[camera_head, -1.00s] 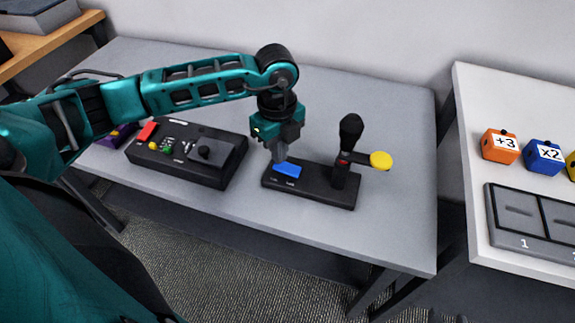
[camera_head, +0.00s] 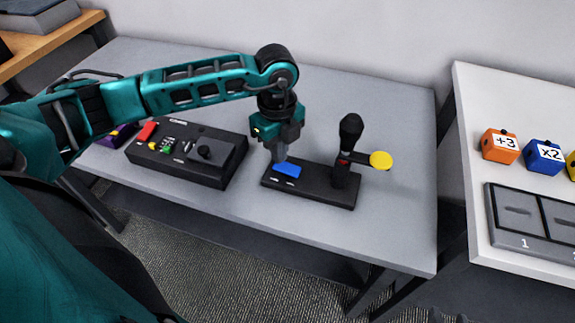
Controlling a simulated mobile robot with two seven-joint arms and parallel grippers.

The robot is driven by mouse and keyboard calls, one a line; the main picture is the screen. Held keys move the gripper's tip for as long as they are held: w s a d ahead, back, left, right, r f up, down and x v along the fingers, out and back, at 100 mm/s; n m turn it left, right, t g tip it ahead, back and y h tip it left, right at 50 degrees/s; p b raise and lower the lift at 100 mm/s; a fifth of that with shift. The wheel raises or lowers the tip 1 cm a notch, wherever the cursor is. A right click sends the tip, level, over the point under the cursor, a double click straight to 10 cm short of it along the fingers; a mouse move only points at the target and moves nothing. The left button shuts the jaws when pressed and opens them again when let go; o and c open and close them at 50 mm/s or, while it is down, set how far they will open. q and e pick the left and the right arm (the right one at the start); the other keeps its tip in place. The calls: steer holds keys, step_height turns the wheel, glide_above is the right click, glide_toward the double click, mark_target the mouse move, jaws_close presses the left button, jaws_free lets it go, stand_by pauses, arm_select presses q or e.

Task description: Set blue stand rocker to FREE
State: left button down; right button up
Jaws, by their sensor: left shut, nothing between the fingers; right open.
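The blue rocker (camera_head: 288,171) sits on the left part of a black stand (camera_head: 318,190) on the grey table. Small white labels lie along the stand's front edge below the rocker, too small to read. The stand also carries an upright black-knobbed stick (camera_head: 349,135) and a yellow round paddle (camera_head: 381,160). My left gripper (camera_head: 279,157) is shut and empty, pointing down at the rocker's upper left edge; I cannot tell whether it touches. Which way the rocker is tilted is hard to tell. My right gripper is not in view.
A black control box (camera_head: 213,176) with a joystick and coloured buttons stands left of the stand. A purple item (camera_head: 118,134) is behind my arm. A white table at right holds an orange cube (camera_head: 500,146), a blue cube (camera_head: 543,156) and a grey tray (camera_head: 522,243). The grey table (camera_head: 400,215) is clear at right.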

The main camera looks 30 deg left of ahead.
arm_select(q)
steer(key=shift+f+b, duration=0.75)
steer(key=shift+f, duration=0.3)
stand_by(0.4)
steer(key=shift+s, duration=0.1)
step_height(320, 180, up, 7)
steer(key=p, duration=0.6)
steer(key=shift+r, duration=0.1)
stand_by(0.5)
